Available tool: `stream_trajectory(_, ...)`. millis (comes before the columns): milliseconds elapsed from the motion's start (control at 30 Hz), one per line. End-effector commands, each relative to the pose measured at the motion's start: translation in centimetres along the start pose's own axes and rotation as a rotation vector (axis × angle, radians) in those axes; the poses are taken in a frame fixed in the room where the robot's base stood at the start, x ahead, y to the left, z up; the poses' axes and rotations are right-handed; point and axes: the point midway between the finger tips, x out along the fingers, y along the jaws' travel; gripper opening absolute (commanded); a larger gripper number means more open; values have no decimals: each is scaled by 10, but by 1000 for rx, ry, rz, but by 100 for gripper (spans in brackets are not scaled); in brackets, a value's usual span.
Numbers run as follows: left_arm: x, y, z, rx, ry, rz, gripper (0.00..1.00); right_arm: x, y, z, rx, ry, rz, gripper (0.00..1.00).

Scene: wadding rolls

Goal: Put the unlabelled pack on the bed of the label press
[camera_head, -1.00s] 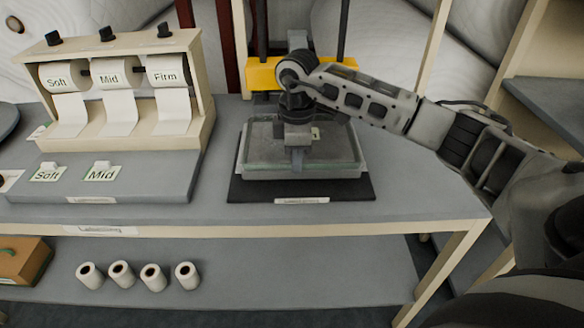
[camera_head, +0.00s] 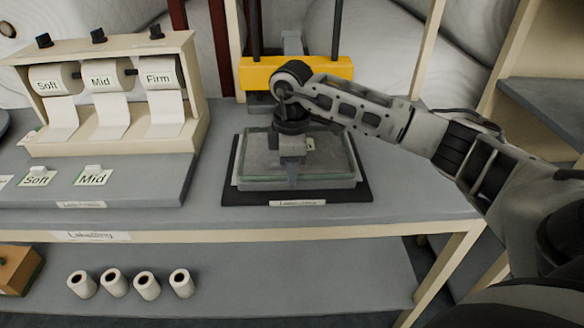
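The pack (camera_head: 334,168) is a wide, clear-sided grey block in the head view. It sits low over the dark bed of the label press (camera_head: 228,196) and appears to rest flat on it, inside its edges. My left gripper is not in view.
The press's yellow crosspiece (camera_head: 262,72) stands behind my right arm. A dispenser with Soft, Mid and Firm label rolls (camera_head: 108,78) is at the left, with Soft and Mid cards (camera_head: 92,178) before it. Several small white rolls (camera_head: 147,286) stand on the lower shelf.

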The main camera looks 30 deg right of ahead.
Motion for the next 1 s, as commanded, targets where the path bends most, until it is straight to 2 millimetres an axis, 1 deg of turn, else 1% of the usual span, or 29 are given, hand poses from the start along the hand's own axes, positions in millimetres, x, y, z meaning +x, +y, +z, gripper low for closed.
stream_trajectory(167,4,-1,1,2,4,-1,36,-29,1,-1,0,5,6,32)
stream_trajectory(400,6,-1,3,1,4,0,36,-82,1,-1,0,5,6,32)
stream_trajectory(500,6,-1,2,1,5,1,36,-98,1,0,1,4,5,32)
stream_trajectory(600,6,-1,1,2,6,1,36,-111,1,0,1,2,3,32)
stream_trajectory(733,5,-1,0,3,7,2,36,-118,1,0,1,2,2,32)
stream_trajectory(867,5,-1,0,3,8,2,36,-116,-2,-4,-19,13,-8,32)
stream_trajectory(967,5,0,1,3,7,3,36,-99,-16,-24,-127,84,-59,32)
stream_trajectory(1000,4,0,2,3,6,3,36,-88,-28,-37,-200,141,-93,32)
